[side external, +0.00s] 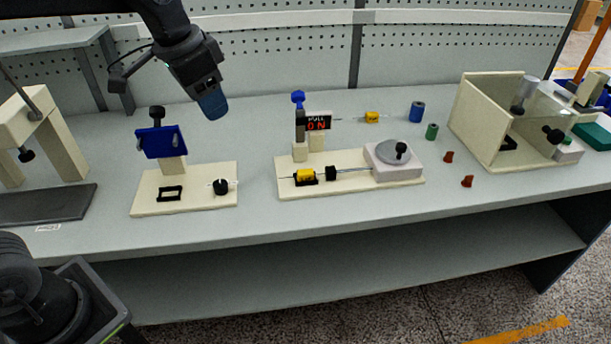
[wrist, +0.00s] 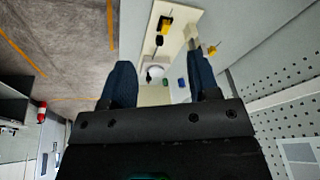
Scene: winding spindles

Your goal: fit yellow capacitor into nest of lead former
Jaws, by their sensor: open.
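A yellow capacitor (side external: 305,175) with wire leads lies at a small black holder on the cream board of the middle fixture (side external: 345,187), which looks like the lead former. Whether it is fully seated cannot be told. It also shows at the top of the wrist view (wrist: 165,24). A second yellow capacitor (side external: 372,117) lies on the bench behind, its leads sticking out sideways; the wrist view shows it right of the fixture (wrist: 212,50). My gripper (side external: 213,106) is open and empty, high above the bench, left of the middle fixture. Its blue fingers (wrist: 158,65) are spread in the wrist view.
The middle fixture has a blue-knobbed post, a PULL sign (side external: 318,123) and a round grey disc (side external: 393,153). A left fixture has a blue plate (side external: 160,142). Blue (side external: 417,111) and green (side external: 432,131) cylinders and red-brown pieces stand right. A cream box (side external: 480,120) is farther right.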

